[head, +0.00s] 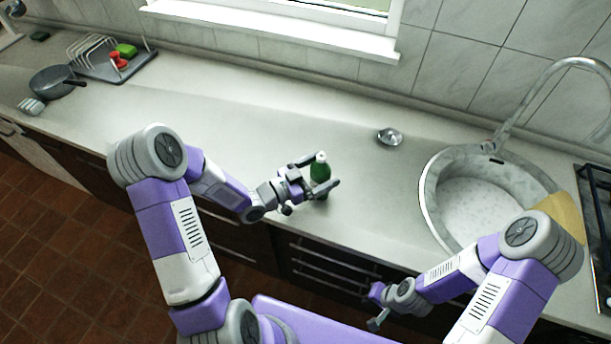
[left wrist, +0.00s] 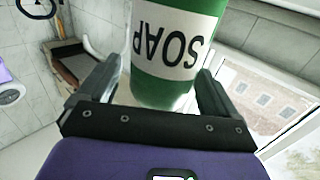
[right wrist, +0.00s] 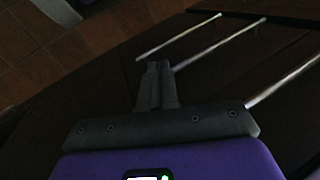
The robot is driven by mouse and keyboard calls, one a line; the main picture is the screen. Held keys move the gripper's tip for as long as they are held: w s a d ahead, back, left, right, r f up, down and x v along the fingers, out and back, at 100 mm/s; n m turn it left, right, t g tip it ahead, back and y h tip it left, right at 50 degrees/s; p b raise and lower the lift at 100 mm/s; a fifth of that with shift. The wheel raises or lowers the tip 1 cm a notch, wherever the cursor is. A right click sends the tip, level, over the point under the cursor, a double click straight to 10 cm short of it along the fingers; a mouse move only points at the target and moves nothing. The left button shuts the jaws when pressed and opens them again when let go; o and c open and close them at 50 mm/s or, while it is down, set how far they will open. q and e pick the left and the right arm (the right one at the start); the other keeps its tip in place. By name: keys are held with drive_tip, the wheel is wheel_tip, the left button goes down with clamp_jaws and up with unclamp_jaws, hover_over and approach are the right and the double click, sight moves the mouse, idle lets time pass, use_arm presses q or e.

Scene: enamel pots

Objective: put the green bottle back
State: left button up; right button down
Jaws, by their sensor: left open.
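The green bottle (head: 320,169), with a white cap, stands upright on the counter near its front edge. In the left wrist view the bottle (left wrist: 172,88) fills the space ahead, its white SOAP label upside down in the picture. My left gripper (head: 322,174) is open, with one finger on each side of the bottle; I cannot tell whether either finger touches it. My right gripper (head: 375,323) is low in front of the drawers, at the right. Its fingers are together and empty in the right wrist view (right wrist: 157,82).
The counter (head: 235,115) is mostly clear around the bottle. A small metal dish (head: 389,137) lies near the round sink (head: 432,190). A dark pan (head: 55,80) and a dish rack (head: 100,62) with red and green items are at the far left.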

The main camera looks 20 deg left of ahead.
use_arm(q)
drive_tip(key=v, duration=1.2)
drive_tip(key=shift+r, duration=0.1)
